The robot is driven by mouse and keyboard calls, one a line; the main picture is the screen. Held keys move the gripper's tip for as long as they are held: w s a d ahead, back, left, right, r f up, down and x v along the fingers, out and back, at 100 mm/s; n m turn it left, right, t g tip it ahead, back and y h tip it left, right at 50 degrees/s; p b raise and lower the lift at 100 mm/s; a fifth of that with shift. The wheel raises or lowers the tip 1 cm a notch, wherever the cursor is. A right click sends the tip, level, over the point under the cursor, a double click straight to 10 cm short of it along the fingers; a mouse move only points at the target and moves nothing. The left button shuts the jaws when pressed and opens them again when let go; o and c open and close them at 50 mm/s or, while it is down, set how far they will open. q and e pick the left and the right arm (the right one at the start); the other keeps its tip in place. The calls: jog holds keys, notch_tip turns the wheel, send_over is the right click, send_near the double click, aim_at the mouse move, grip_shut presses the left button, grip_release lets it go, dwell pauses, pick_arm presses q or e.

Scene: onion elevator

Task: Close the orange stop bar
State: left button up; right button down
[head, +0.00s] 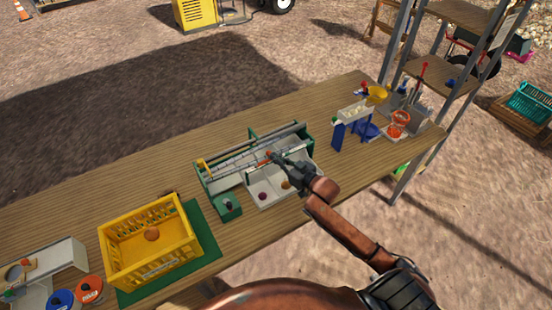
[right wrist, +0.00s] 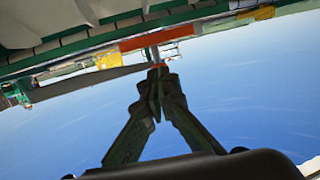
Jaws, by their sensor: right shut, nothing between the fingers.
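The onion elevator (head: 222,178) is a green and grey machine in the middle of the wooden table. In the right wrist view, the fingers of my right gripper (right wrist: 159,75) are together and empty. A flat orange-red bar (right wrist: 160,38), seemingly the stop bar, lies just beyond the fingertips along the green frame. A small orange piece (right wrist: 160,65) shows at the fingertips; I cannot tell whether they touch it. My left gripper is not in view.
A purple onion (head: 262,196) and a brown one (head: 286,184) lie in the machine's white trays. A yellow crate (head: 150,262) holding an onion stands on a green mat at left. A blue-legged stand (head: 338,134) and bins stand at right.

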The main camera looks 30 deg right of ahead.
aim_at(262, 142)
jog(key=shift+w+d+p, duration=0.25)
jog(key=shift+w+p, duration=2)
jog(key=shift+w, duration=1.35)
jog(key=shift+w+a, duration=0.1)
jog(key=shift+w, duration=0.05)
dwell(0.6)
